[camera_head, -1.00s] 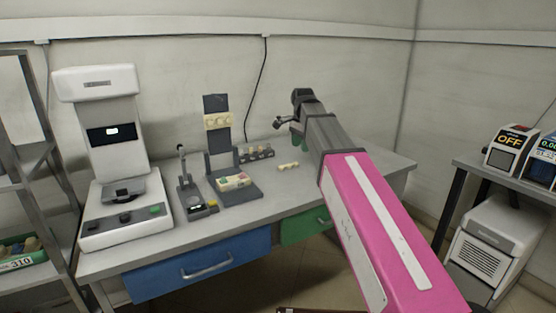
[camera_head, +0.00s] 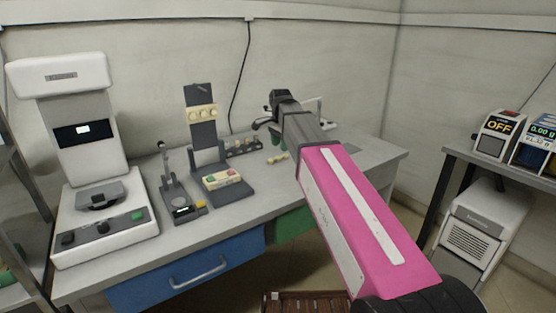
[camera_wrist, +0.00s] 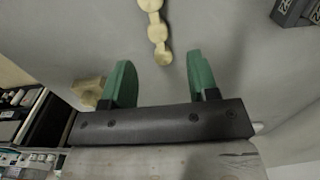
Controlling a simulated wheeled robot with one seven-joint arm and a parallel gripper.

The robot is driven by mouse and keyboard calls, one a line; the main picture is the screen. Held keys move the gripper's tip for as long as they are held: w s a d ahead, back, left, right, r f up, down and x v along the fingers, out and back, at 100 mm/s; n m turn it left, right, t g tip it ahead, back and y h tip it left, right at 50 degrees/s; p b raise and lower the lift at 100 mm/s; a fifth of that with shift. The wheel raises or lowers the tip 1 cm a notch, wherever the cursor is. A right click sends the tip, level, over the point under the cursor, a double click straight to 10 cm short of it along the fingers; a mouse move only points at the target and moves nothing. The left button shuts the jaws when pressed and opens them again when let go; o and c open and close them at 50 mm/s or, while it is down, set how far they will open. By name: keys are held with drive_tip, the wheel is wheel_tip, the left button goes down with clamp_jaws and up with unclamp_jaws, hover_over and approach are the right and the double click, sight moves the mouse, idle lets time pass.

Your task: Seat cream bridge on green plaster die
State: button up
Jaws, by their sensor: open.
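The cream bridge (camera_head: 278,158), a short row of rounded units, lies on the grey bench to the right of the articulator-like stand. In the wrist view the bridge (camera_wrist: 155,30) lies ahead of the fingertips, roughly midway between them. My gripper (camera_wrist: 160,70) has its two green fingers wide apart with nothing between them. In the head view my gripper (camera_head: 277,141) hangs over the bench beside the bridge, partly hidden by my arm. A cream model block (camera_head: 222,180) on the dark stand bears a small green patch and a red patch; which is the die is too small to tell.
A dark rack (camera_head: 243,147) with several small pieces stands behind the bridge. A tan block (camera_wrist: 88,92) shows beyond the left finger. A small gauge (camera_head: 180,205) and a large white machine (camera_head: 98,205) stand to the left.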

sight(278, 158)
drive_tip(key=shift+d+f, duration=0.1)
drive_tip(key=shift+f, duration=2.45)
drive_tip(key=c, duration=0.9)
